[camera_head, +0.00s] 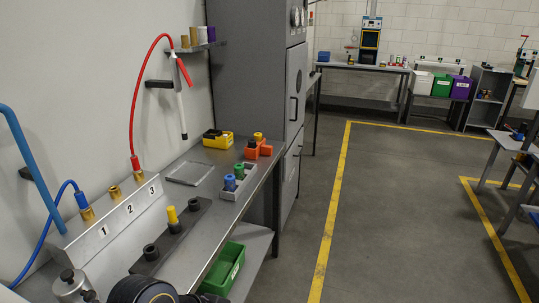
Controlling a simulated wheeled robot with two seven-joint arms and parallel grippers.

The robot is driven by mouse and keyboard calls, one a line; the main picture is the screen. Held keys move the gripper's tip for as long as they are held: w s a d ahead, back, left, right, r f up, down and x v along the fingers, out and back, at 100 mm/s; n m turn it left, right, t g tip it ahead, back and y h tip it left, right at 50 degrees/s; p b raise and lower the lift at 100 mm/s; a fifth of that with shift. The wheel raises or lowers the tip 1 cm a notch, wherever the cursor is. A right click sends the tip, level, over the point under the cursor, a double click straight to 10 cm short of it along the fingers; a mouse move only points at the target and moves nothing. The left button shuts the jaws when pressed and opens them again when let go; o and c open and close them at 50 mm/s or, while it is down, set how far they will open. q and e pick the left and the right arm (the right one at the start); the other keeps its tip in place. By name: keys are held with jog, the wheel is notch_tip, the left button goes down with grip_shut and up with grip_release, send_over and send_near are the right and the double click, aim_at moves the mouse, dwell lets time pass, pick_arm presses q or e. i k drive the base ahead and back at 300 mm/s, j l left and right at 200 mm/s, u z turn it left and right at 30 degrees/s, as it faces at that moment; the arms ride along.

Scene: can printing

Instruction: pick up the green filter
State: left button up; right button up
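What looks like the green filter (239,169) is a small green cylinder with a dark lower part. It stands upright in a light grey holder (240,192) near the front edge of the metal workbench (207,222). A similar blue cylinder (230,182) stands in the same holder, just nearer to me. A dark rounded part at the bottom edge looks like one of my arm links. No gripper fingers show, so neither gripper is in view.
A black strip (160,256) with a yellow-topped piece (173,218) lies nearer on the bench. A flat grey tray (190,173), a yellow box (218,141) and an orange holder (262,152) lie around. A red hose (133,100) hangs left.

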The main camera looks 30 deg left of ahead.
aim_at(238, 168)
jog(key=i, duration=0.75)
jog(key=i+l+u, duration=0.15)
jog(key=i, duration=1.35)
jog(key=u, duration=1.35)
jog(key=l+u, duration=0.15)
jog(key=u, duration=0.3)
jog(key=i+u, duration=0.1)
jog(key=u, duration=0.35)
jog(key=l+u, duration=0.1)
jog(key=u, duration=1.3)
